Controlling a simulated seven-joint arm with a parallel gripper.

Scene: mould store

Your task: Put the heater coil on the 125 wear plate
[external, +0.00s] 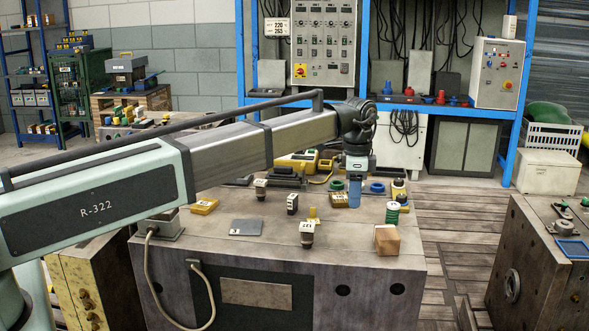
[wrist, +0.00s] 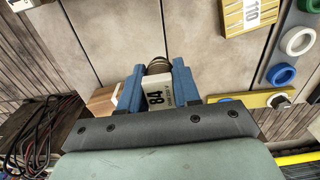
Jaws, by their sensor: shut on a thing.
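My gripper (external: 354,203) has blue fingers pointing down over the right part of the bench top. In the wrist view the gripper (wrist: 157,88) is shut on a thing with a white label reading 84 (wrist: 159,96). A dark brown curved part shows at its far end; it may be the heater coil, but I cannot tell for sure. The fingers hide it in the external view.
Small labelled pieces (external: 307,233) and a flat grey plate (external: 246,227) occupy the middle. The bench's (external: 345,254) front strip is mostly clear.

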